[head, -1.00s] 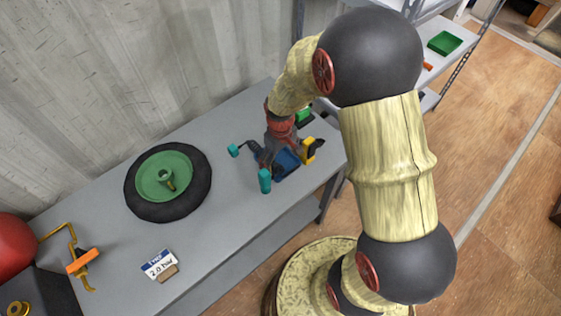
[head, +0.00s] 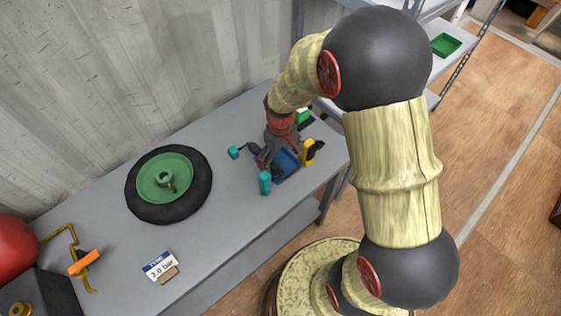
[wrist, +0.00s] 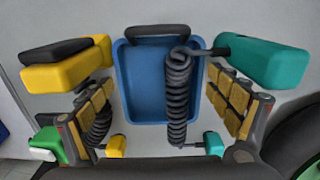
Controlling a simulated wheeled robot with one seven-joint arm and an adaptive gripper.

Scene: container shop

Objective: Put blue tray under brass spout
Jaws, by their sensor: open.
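The blue tray (head: 286,166) lies on the right part of the grey bench in the head view. In the wrist view the blue tray (wrist: 142,85) fills the middle, with a black handle at its far edge. My gripper (wrist: 160,105) is open, one padded finger towards each side of the tray; whether they touch it is unclear. In the head view my gripper (head: 279,152) is over the tray and partly hides it. The brass spout (head: 72,236) bends down beside the red tank at the left end, with an orange handle (head: 84,262).
A teal block (wrist: 262,62) with a coiled black cord crossing the tray view and a yellow-black block (wrist: 66,64) flank the tray. A wheel with green hub (head: 166,184) and a small sign (head: 160,265) lie between tray and spout. A shelf stands right.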

